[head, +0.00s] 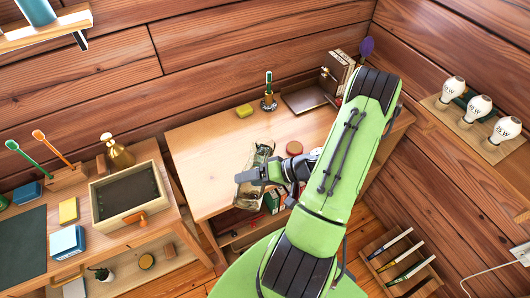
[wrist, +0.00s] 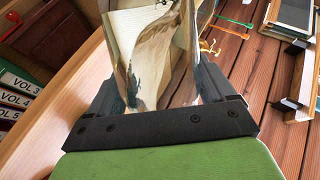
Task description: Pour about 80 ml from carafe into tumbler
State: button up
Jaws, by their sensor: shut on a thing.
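My gripper (head: 264,174) is shut on a clear glass vessel, which I take to be the carafe (head: 247,191), above the front part of the wooden desk. In the wrist view, the see-through carafe (wrist: 150,45) fills the space between the dark fingers of my gripper (wrist: 160,88). The glass bends the view behind it, so its fill level and exact tilt cannot be told. I cannot make out a separate tumbler in either view; my arm and gripper cover part of the desk.
The desk (head: 205,145) is bare at its left. A yellow block (head: 244,110), a small stand with a green-handled tool (head: 268,100) and a round reddish-brown disc (head: 294,148) are on it. A side bench (head: 100,235) with a tray (head: 158,178) stands left. Labelled binders (wrist: 20,95) show in the wrist view.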

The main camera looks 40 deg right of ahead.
jog(key=shift+w+d+n+h, duration=0.2)
jog(key=shift+n+h, duration=0.1)
jog(key=shift+n, duration=0.1)
jog(key=shift+s+r, duration=0.1)
jog(key=shift+r, duration=0.05)
dwell(1.4)
